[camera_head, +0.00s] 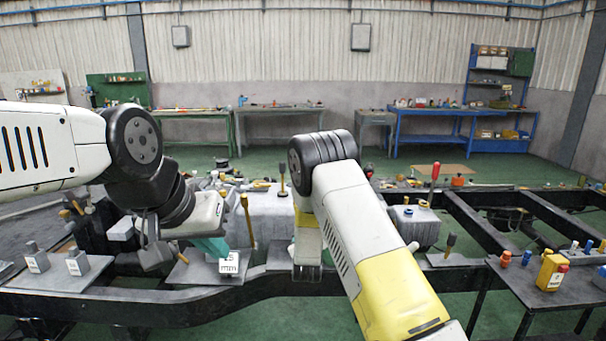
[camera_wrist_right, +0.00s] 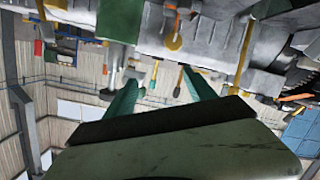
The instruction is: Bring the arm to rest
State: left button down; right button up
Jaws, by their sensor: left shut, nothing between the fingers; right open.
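My left gripper (camera_head: 220,252) comes in from the left in the head view, over the front of the chassis. Its teal fingers are shut and empty, pointing down and right. A small white block (camera_head: 229,263) is by its fingertips; I cannot tell whether they touch. My right arm (camera_head: 370,240) rises from the lower right, bends at a black joint and hides most of its own hand. In the right wrist view, my right gripper (camera_wrist_right: 160,88) is open, its two teal fingers wide apart with nothing held between them.
The dark chassis frame (camera_head: 240,295) crosses the front, carrying grey blocks (camera_head: 77,262), plates and upright tools with yellow handles (camera_head: 247,215). A side table (camera_head: 545,285) at the right holds a yellow bottle (camera_head: 552,272). Workbenches (camera_head: 275,112) line the back wall; green floor lies between.

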jog(key=s+d+r+m+g+y, duration=0.25)
jog(key=s+r, duration=0.45)
jog(key=r, duration=0.4)
jog(key=s+d+r+m+g+y, duration=0.1)
jog(key=s+d+r+g, duration=0.25)
jog(key=s+r, duration=0.6)
jog(key=s+d+r+g, duration=0.1)
jog(key=s+d, duration=0.1)
jog(key=s, duration=0.7)
jog(key=s+d+r+g, duration=0.1)
jog(key=s+d+r, duration=0.1)
jog(key=s, duration=0.7)
jog(key=s+d+r+g, duration=0.1)
jog(key=s+d+r, duration=0.1)
jog(key=s, duration=0.7)
jog(key=shift+d+m+h, duration=0.3)
jog(key=shift+m+h, duration=0.05)
